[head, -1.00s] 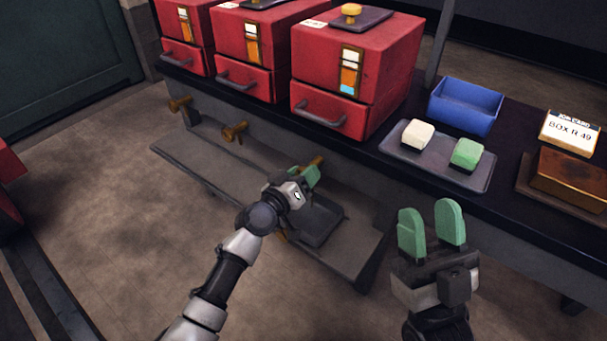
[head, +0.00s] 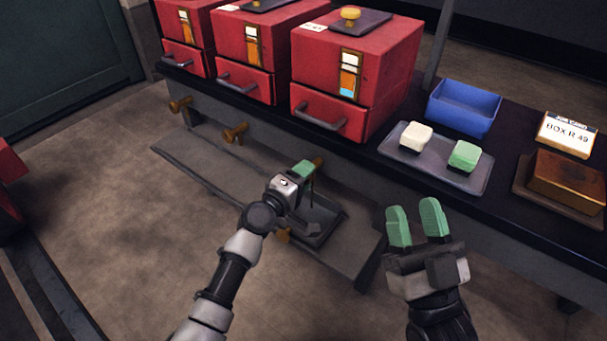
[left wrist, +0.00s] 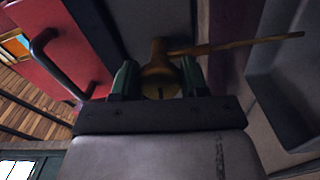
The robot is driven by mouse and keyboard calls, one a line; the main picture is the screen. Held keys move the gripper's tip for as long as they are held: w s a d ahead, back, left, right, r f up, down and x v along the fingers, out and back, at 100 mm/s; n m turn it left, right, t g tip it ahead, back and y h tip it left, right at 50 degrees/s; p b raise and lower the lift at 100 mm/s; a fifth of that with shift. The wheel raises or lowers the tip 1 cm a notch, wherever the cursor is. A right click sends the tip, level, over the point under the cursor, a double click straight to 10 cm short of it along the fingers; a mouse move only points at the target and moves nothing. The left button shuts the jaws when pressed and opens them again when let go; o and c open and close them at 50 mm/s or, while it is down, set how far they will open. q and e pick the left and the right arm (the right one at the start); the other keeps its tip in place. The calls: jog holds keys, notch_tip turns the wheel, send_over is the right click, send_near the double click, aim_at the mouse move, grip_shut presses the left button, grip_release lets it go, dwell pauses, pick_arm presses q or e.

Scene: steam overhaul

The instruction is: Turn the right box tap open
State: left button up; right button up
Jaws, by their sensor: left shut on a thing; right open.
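The right box tap (head: 319,162) is brass and sticks out from the bench front below the right red box (head: 357,75). My left gripper (head: 305,170) is shut on it. In the left wrist view the brass tap (left wrist: 160,78) sits between the green fingers (left wrist: 158,80), and its thin lever points to the picture's right, towards the grey tray. My right gripper (head: 416,222) is open and empty, in front of the bench.
Two other brass taps (head: 236,133) stick out further left. A dark tray (head: 325,222) lies on the low shelf (head: 352,262) below the right tap. On the bench are a blue bin (head: 463,108), a tray with white and green blocks (head: 432,167), and a brass block (head: 568,178).

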pick_arm(q)
jog(key=shift+n, duration=0.7)
pick_arm(e)
jog(key=shift+w+f+g, duration=0.3)
jog(key=shift+f+g, duration=0.05)
jog(key=shift+g, duration=0.05)
pick_arm(q)
jog(key=o, duration=0.9)
jog(key=shift+s, duration=0.1)
jog(key=shift+s+a, duration=0.15)
jog(key=shift+a, duration=0.05)
jog(key=p+v, duration=0.2)
jog(key=v, duration=0.8)
jog(key=shift+s, duration=0.1)
pick_arm(e)
jog(key=f+g, duration=0.1)
jog(key=w+f+g+h, duration=0.1)
jog(key=f+g, duration=0.2)
jog(key=shift+w+d+f+g+h, duration=0.2)
jog(key=shift+w+f+g+h, duration=0.1)
jog(key=shift+f+h, duration=0.1)
